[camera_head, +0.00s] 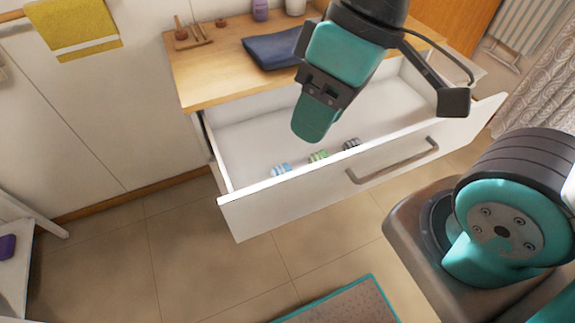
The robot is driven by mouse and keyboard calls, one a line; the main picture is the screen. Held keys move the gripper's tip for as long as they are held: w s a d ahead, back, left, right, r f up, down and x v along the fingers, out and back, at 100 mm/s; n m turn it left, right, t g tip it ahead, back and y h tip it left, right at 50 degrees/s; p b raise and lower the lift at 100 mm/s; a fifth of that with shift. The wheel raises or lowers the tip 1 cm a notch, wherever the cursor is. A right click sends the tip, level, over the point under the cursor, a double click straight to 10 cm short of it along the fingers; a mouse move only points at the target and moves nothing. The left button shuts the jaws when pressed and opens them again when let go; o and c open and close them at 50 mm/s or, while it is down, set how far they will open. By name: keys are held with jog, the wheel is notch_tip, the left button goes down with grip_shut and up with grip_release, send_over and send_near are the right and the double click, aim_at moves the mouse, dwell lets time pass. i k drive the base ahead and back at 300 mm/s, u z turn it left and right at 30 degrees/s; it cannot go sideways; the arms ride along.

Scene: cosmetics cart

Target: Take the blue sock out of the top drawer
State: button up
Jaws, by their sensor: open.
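The top drawer (330,178) is pulled out of a white cabinet and shows a white inside. A blue and white striped sock (281,169), rolled up small, lies in the drawer near its front panel, at the left of a short row. My gripper (316,128) hangs over the drawer, above and to the right of the blue sock and apart from it. It points down, is open and appears empty; one finger is seen from the side and hides the other. The front panel hides the lower part of the blue sock.
A green striped sock (318,156) and a dark grey striped sock (351,144) lie right of the blue one. The drawer handle (393,163) sticks out in front. A folded dark blue cloth (278,49) lies on the wooden top (212,78). The drawer's left side is bare.

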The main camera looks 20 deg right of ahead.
aim_at(285, 168)
jog(key=k, duration=0.5)
jog(key=u, duration=1.05)
jog(key=i, duration=1.05)
jog(key=z, duration=2.2)
